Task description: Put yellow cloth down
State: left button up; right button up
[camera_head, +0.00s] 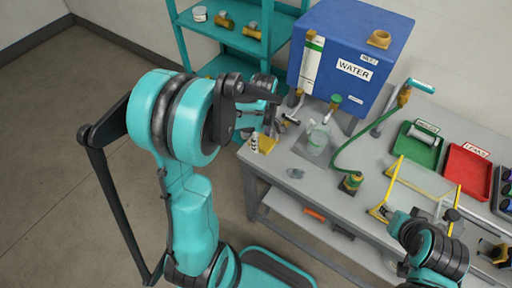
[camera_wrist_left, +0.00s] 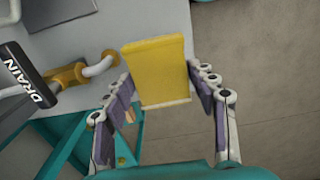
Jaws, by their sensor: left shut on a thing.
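The yellow cloth (camera_wrist_left: 157,70) hangs as a flat, upright panel between the two fingers of my left gripper (camera_wrist_left: 160,85) in the left wrist view. The gripper is shut on it. In the head view my left gripper (camera_head: 278,124) is at the left end of the grey bench (camera_head: 285,172), and a small yellow part of the cloth (camera_head: 267,144) shows below it. I cannot tell whether the cloth touches the bench.
A blue WATER tank (camera_head: 350,55) stands at the back of the bench. A green hose (camera_head: 350,150), a green tray (camera_head: 417,147) and a red LEAKS tray (camera_head: 467,170) are farther right. A teal shelf (camera_head: 235,40) stands behind. A DRAIN label (camera_wrist_left: 30,85) shows in the wrist view.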

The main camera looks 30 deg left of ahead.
pick_arm(q)
jog(key=shift+s+a+f, duration=0.1)
jog(key=shift+a+f, duration=0.5)
jog(key=shift+a, duration=0.35)
jog(key=shift+f, duration=0.15)
notch_tip(320, 180, down, 4)
jog(key=shift+r+b, duration=0.1)
jog(key=shift+b, duration=0.85)
jog(key=shift+r, duration=0.1)
jog(key=shift+f, duration=0.25)
jog(key=o, duration=1.2)
jog(key=shift+r, duration=0.1)
